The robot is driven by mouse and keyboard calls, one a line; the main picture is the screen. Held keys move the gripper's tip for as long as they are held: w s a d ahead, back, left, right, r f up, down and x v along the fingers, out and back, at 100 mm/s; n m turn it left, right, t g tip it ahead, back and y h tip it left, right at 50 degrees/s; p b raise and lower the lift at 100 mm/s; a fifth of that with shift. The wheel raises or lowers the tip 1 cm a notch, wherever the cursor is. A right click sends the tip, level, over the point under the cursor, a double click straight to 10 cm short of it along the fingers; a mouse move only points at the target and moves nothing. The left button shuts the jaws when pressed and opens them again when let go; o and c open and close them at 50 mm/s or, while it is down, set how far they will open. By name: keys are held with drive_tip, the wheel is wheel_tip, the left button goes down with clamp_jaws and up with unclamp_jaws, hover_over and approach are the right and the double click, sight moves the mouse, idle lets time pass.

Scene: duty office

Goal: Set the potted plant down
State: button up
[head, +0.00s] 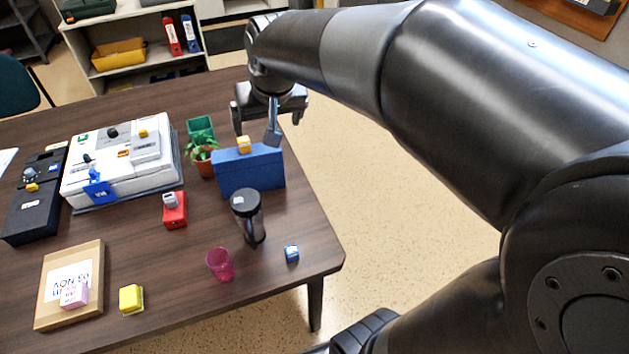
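The potted plant (203,162), green leaves in a small brown-orange pot, stands upright on the dark wooden table, left of a blue box. My gripper (256,132) is above and behind the blue box, to the right of the plant and apart from it. Its fingers point down and look spread, with nothing seen held between them. The blue box and the yellow block on it lie close in front of the fingertips and may hide part of them.
The blue box (250,173) carries a yellow block (244,145). A green container (200,129) stands behind the plant. Bare tabletop (130,235) shows nearer the front.

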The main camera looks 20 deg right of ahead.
drive_tip(key=s+d+f, duration=0.2)
drive_tip(key=s+d, duration=0.1)
drive_tip(key=s, duration=1.4)
drive_tip(key=shift+f+h, duration=0.2)
drive_tip(key=shift+h, duration=0.1)
drive_tip(key=shift+s, duration=0.1)
